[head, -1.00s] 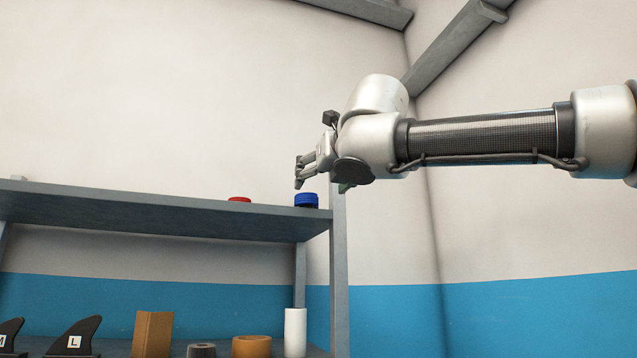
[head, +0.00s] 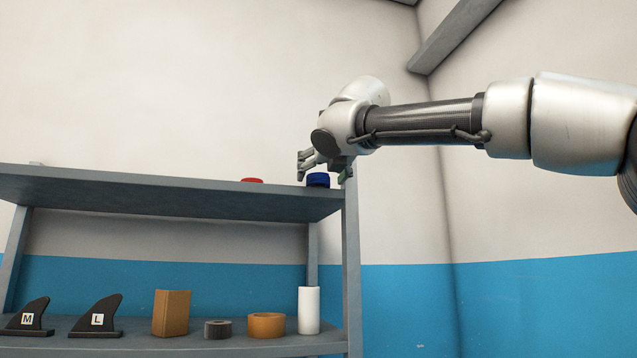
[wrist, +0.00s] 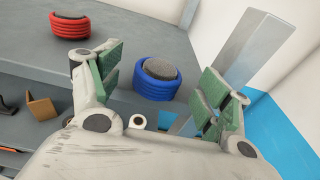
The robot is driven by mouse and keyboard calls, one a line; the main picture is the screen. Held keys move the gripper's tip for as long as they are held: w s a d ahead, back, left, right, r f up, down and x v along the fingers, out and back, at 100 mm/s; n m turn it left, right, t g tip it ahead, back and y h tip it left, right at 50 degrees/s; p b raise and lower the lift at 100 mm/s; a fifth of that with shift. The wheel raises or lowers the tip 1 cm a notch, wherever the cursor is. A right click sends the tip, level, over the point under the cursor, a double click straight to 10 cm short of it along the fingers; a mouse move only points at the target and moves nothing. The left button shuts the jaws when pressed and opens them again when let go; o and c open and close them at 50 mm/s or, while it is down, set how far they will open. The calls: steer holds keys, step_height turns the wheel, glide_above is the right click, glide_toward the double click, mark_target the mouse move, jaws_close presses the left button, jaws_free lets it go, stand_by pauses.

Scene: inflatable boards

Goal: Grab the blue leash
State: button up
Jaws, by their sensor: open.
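The blue leash (head: 318,180) is a coiled blue ring around a dark grey core. It sits on the top shelf near its right end. In the wrist view the blue leash (wrist: 157,78) lies between and just beyond the green-padded fingers. My gripper (head: 322,168) is open and empty, right at the leash in the head view. In the wrist view my gripper (wrist: 160,90) has its fingers spread on either side of the leash. I cannot tell whether a finger touches it.
A red coil (head: 252,181) sits to the left on the same top shelf (head: 180,199). A shelf post (wrist: 250,48) stands close to the right finger. The lower shelf holds fins, a brown box (head: 171,313), tape rolls and a white cylinder (head: 308,310).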

steer(key=shift+x, duration=1.05)
steer(key=shift+c, duration=0.4)
steer(key=c, duration=1)
steer(key=shift+c, duration=0.3)
steer(key=shift+s+r, duration=0.1)
steer(key=shift+r, duration=0.05)
